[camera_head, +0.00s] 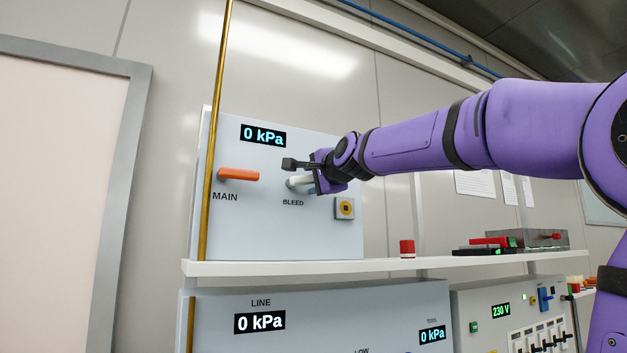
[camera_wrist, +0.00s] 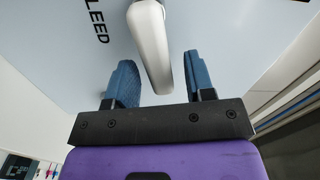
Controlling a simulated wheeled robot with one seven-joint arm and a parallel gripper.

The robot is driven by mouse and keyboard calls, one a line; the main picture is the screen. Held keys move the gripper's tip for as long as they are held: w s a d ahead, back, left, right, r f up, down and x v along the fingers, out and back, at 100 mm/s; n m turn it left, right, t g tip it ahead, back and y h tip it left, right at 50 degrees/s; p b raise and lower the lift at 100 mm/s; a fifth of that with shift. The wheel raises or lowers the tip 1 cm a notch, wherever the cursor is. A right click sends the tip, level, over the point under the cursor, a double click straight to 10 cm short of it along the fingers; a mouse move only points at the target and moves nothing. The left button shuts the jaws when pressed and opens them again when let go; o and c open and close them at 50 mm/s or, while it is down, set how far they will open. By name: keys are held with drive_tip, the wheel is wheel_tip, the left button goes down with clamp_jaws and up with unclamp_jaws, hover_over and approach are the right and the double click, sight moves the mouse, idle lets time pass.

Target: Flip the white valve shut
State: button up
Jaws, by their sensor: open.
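The white valve (camera_head: 300,181) is a lever above the BLEED label on the upper panel. In the wrist view the white valve's handle (camera_wrist: 149,45) reaches down from the top edge, its free end between the two blue fingers. My gripper (camera_head: 302,176) is at the valve and partly covers it in the head view. My gripper (camera_wrist: 162,80) is open, with a gap showing on both sides of the handle's tip in the wrist view. I cannot tell from these views how deep the handle sits between the fingers.
An orange lever (camera_head: 239,174) marked MAIN is left of the white valve. A yellow button (camera_head: 345,208) is close below right. The upper display (camera_head: 263,136) reads 0 kPa. A brass pipe (camera_head: 215,130) runs up the panel's left side. A white shelf (camera_head: 300,267) juts out below.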

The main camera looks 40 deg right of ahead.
drive_tip(key=shift+w, duration=0.3)
drive_tip(key=shift+c, duration=0.5)
clamp_jaws()
drive_tip(key=shift+d+f+m, duration=0.1)
drive_tip(key=shift+f+m, duration=0.45)
drive_tip(key=shift+m, duration=0.75)
drive_tip(key=shift+o, duration=0.5)
unclamp_jaws()
drive_tip(key=shift+s, duration=0.1)
drive_tip(key=v, duration=1)
drive_tip(key=shift+s, duration=0.3)
